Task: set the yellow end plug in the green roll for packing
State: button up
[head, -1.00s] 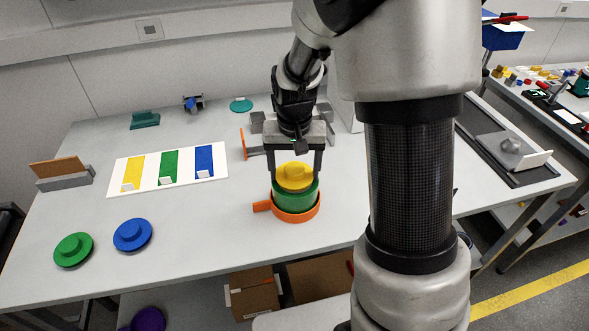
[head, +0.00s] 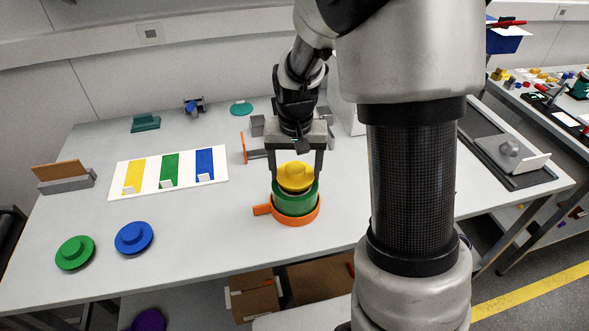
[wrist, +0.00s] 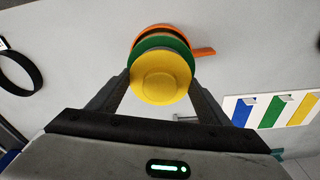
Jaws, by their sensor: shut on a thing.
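The yellow end plug (head: 296,177) is a round disc with a raised knob. My gripper (head: 297,172) is shut on it, with one finger on each side, pointing down. The plug is at the top end of the green roll (head: 294,201); I cannot tell whether it is touching, inserted or just above. The roll stands upright in an orange ring holder (head: 262,210) with a handle to the left. In the wrist view the plug (wrist: 160,75) covers most of the roll (wrist: 150,43), whose green edge shows beyond it, slightly off-centre.
A green plug (head: 75,253) and a blue plug (head: 134,238) lie at the table's front left. A white board (head: 150,187) with yellow, green and blue stripes lies behind them. Grey and orange fixtures (head: 256,145) stand behind my gripper.

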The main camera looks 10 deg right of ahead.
jog(key=shift+f, duration=0.2)
dwell(0.5)
jog(key=shift+f+b, duration=0.55)
jog(key=shift+r, duration=0.25)
jog(key=o, duration=1)
